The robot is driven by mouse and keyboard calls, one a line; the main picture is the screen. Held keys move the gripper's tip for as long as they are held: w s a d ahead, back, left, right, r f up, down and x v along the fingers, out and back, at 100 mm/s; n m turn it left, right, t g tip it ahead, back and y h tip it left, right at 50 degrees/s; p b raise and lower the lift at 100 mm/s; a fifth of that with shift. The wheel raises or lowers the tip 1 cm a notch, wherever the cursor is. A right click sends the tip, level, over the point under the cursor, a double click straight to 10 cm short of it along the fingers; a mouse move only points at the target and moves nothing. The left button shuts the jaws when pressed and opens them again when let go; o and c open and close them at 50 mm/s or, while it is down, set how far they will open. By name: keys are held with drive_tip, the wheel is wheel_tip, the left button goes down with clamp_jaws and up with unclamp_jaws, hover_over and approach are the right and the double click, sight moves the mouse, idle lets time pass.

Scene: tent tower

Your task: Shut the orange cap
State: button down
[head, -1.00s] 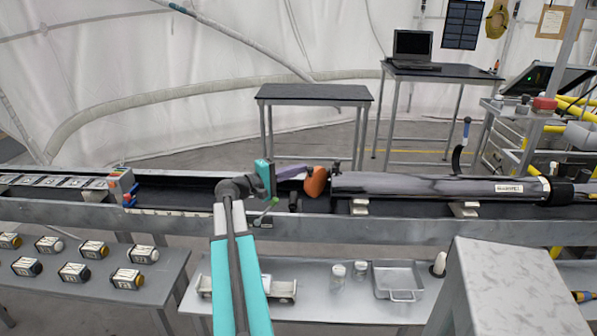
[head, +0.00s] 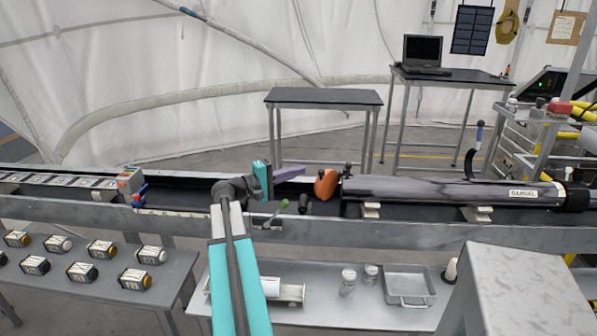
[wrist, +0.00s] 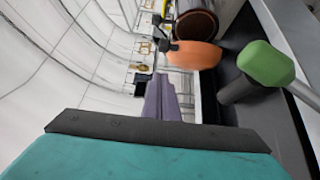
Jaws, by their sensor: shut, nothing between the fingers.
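The orange cap (head: 326,185) is at the left end of a long dark tube (head: 440,191) lying along the bench. In the wrist view the cap (wrist: 193,54) stands tilted out from the tube's end (wrist: 197,25), and the dark opening shows behind it, so the cap is open. My gripper (head: 303,171) is left of the cap, with a small gap between them. Its purple fingers (wrist: 162,100) are shut and empty, pointing toward the cap.
A green-tipped lever (wrist: 266,64) stands close to the right of my fingers in the wrist view. Pale supports (head: 370,211) hold the tube in the dark channel. A coloured block (head: 130,181) stands farther left. A lower shelf holds jars and a metal tray (head: 408,286).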

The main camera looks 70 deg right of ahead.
drive_tip(key=w+a+b, duration=0.1)
drive_tip(key=a, duration=0.5)
drive_tip(key=shift+w+a, duration=0.15)
drive_tip(key=shift+a, duration=0.2)
drive_tip(key=w+d+m+g+y+p, duration=0.1)
drive_tip(key=w+m+g+y+p, duration=0.1)
drive_tip(key=w, duration=0.5)
drive_tip(key=shift+w+d+m+g+y+p, duration=0.3)
drive_tip(key=shift+d+g+y+p, duration=0.15)
drive_tip(key=shift+p, duration=0.5)
drive_tip(key=shift+s, duration=0.15)
